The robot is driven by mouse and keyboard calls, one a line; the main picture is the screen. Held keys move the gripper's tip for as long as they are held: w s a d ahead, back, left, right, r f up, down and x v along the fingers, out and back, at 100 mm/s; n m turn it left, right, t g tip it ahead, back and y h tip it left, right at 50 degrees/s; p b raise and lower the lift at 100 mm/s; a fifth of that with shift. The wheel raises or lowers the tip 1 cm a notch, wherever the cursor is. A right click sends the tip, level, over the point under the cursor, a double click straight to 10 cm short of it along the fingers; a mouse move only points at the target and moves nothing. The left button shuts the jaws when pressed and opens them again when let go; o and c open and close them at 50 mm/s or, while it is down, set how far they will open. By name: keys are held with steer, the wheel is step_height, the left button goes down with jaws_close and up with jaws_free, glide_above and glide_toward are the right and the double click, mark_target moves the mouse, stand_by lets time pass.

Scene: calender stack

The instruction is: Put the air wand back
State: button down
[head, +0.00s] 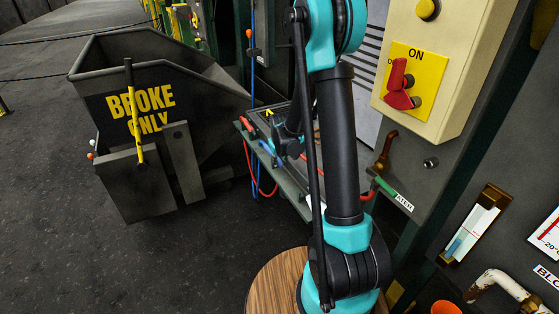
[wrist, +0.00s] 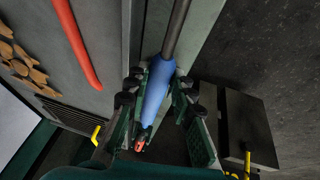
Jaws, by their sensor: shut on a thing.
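The air wand (wrist: 156,92) has a blue handle and a grey tube, seen in the wrist view. The tube runs to the top edge of that view, and a small red part shows at the handle's lower end. My gripper (wrist: 158,82) is shut on the blue handle, with one finger on each side. In the head view my gripper (head: 285,142) is over the narrow side shelf (head: 297,190), partly hidden by my arm. A bit of blue shows beside it there. I cannot tell whether the wand touches the shelf.
A dark "BROKE ONLY" bin (head: 150,105) stands at the left. A cream control box (head: 440,60) with a red switch (head: 400,85) is at the upper right. A red bar (wrist: 76,45) lies left of the wand in the wrist view. A round wooden top (head: 272,285) is in front.

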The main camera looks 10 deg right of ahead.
steer(key=c, duration=1.2)
jaws_free()
steer(key=shift+r, duration=0.1)
steer(key=v, duration=1.2)
